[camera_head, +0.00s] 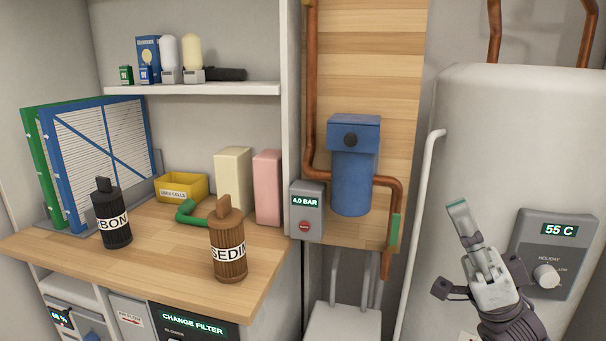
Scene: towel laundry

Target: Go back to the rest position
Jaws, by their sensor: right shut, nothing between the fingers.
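My right gripper (459,216) comes up from the bottom right in the head view, in front of the large white tank (520,110). Its fingers are together and empty, pointing up and to the left. It appears apart from the grey control panel (545,292), which reads 55 C and has a white knob (546,275) beside the word HOLIDAY. My left gripper is not in view.
A wooden counter (180,270) at left holds a black bottle (112,226), a brown bottle (228,250), a yellow bin (181,188) and two filter panels (100,145). A blue filter housing (351,185), copper pipes (310,90) and a white pipe (421,230) stand between counter and tank.

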